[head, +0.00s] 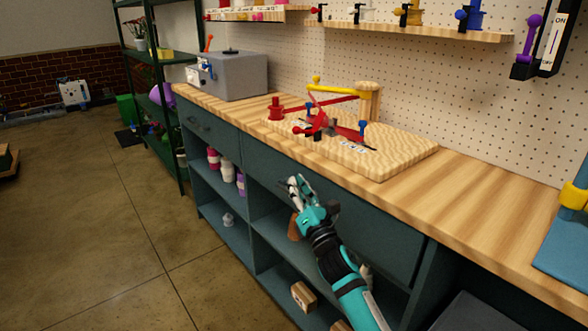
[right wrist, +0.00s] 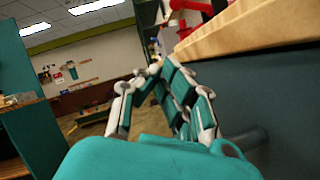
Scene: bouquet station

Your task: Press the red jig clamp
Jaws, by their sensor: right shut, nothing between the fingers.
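The red jig clamp (head: 318,122) stands on a pale wooden jig board (head: 400,158) on the workbench. A red knob (head: 275,108) stands at the board's left end, and a red bar runs from near it toward a wooden post (head: 369,98). My right gripper (head: 293,184) is shut and empty. It is in front of the bench, below the board and apart from the clamp. Its fingers (right wrist: 160,75) also show in the right wrist view, beside the bench edge. A red part shows at that view's top right; I cannot tell which. My left gripper is not in view.
A grey box (head: 232,76) stands at the bench's far left end. The bench top right of the board is clear up to a blue item (head: 568,240). Open shelves (head: 262,190) below hold bottles and blocks. A pegboard and a wooden rack (head: 440,31) are behind.

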